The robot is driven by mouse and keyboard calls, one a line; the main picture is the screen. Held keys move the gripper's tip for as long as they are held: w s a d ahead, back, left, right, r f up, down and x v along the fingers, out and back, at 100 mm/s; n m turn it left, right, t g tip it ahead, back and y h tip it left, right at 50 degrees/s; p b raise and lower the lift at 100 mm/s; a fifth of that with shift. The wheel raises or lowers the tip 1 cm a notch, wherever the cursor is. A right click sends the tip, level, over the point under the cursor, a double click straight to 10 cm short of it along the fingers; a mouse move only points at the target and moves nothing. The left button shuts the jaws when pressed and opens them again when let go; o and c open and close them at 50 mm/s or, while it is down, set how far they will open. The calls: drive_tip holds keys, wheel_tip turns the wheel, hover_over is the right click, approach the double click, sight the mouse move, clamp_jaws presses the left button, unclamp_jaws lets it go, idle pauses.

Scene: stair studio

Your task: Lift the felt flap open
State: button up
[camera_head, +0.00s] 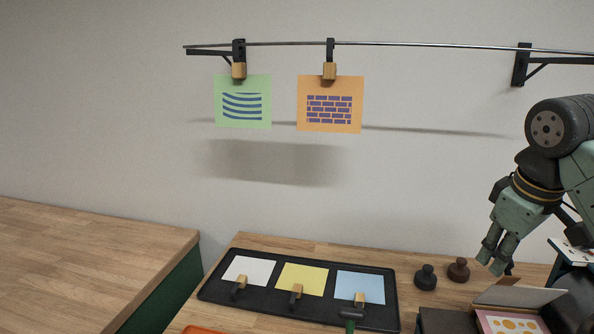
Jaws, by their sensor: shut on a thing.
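A pale grey-beige flap (522,293) stands tilted up at the back of a box at the lower right, and I take it to be the felt flap. In front of it a pink card with orange dots (512,324) shows. My gripper (490,262) points down just above the flap's upper left edge. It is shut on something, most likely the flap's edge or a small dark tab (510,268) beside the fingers. The exact contact is too small to make out. The box's front is cut off by the picture's lower edge.
Two dark knobbed stamps (426,278) (458,270) stand left of my gripper. A black tray (330,265) holds white, yellow and blue cards. Green and orange cards (243,101) (330,104) hang from a wall rail. The wooden counter at left (80,250) is clear.

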drive_tip(key=shift+w+d+r, duration=0.1)
drive_tip(key=shift+w+d, duration=0.15)
drive_tip(key=shift+w, duration=0.45)
drive_tip(key=shift+w+d+r, duration=0.1)
drive_tip(key=shift+w+d, duration=0.15)
drive_tip(key=shift+w, duration=0.45)
drive_tip(key=shift+c, duration=0.3)
drive_tip(key=o, duration=0.8)
drive_tip(key=shift+d, duration=0.15)
drive_tip(key=o, duration=0.6)
drive_tip(key=shift+a+r, duration=0.1)
drive_tip(key=shift+a, duration=0.1)
drive_tip(key=shift+w+v, duration=0.15)
drive_tip(key=shift+v, duration=1.75)
drive_tip(key=shift+w+v, duration=0.2)
drive_tip(key=shift+v, duration=1.7)
drive_tip(key=shift+d+r, duration=0.1)
